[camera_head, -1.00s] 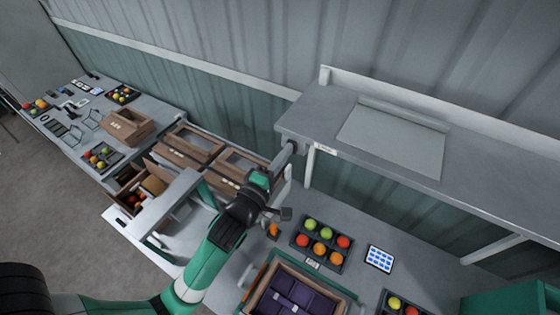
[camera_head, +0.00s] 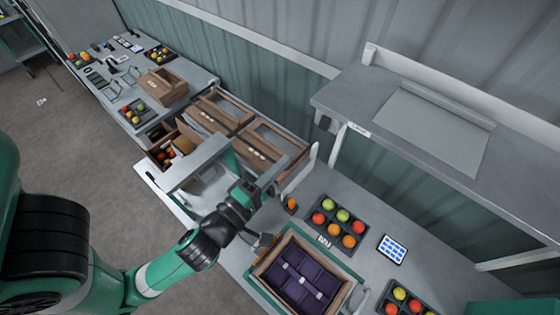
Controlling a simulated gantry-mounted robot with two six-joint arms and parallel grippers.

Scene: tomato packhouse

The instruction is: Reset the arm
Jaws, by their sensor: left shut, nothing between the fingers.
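My left arm comes in from the lower left, green with dark joints. Its left gripper (camera_head: 282,204) is shut and empty, held over the bench between the scale-like grey stand and the purple-lined box. The fingers are partly hard to make out against the grey bench. My right gripper is not in view.
A wooden box with purple lining (camera_head: 268,266) stands at the bottom centre. Wooden boxes (camera_head: 272,160) stand behind the arm. A raised shelf (camera_head: 400,170) overhangs at right.

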